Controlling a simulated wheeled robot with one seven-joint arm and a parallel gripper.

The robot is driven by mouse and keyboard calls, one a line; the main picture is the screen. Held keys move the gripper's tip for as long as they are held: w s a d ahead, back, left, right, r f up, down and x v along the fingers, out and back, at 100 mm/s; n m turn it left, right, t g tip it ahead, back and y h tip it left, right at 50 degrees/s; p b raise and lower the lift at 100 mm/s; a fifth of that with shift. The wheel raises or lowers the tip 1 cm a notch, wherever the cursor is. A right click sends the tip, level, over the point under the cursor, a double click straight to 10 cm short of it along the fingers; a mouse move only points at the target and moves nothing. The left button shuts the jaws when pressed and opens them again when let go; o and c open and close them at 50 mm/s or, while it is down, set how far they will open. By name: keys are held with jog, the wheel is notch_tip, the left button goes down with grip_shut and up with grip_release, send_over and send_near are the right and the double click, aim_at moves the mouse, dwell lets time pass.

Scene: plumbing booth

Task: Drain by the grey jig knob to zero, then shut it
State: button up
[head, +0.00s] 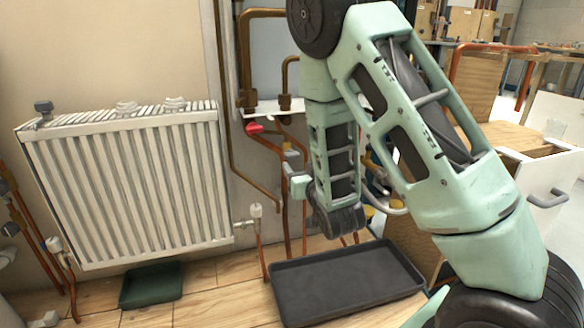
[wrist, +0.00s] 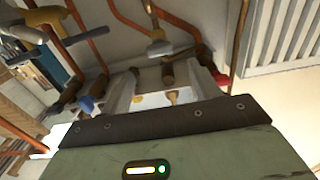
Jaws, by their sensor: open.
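My gripper (wrist: 160,88) is open, its two pale fingers pointing at the copper pipework on the wall. A brown cylindrical fitting (wrist: 167,73) and a small brass piece (wrist: 172,96) show between the fingers; neither is clearly gripped. A grey handle (wrist: 160,48) on a brass valve lies just beyond the fingertips, and another grey handle (wrist: 25,32) is at the upper left. I cannot tell for certain which is the grey jig knob. In the head view my arm hides much of the pipework, and the fingertips are hard to make out near the pipes. No gauge is readable.
A white radiator (head: 130,185) hangs on the wall to the left. A red handle (head: 254,128) is on the pipes beside my arm. A black tray (head: 345,284) and a green tray (head: 150,285) lie on the floor. A white drawer (head: 550,190) stands at right.

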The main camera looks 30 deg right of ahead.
aim_at(293, 156)
jog(key=b+x, duration=0.1)
jog(key=x, duration=0.7)
jog(key=shift+w+d+b, duration=0.1)
jog(key=shift+w+b, duration=0.25)
jog(key=shift+b, duration=0.05)
jog(key=c, duration=1)
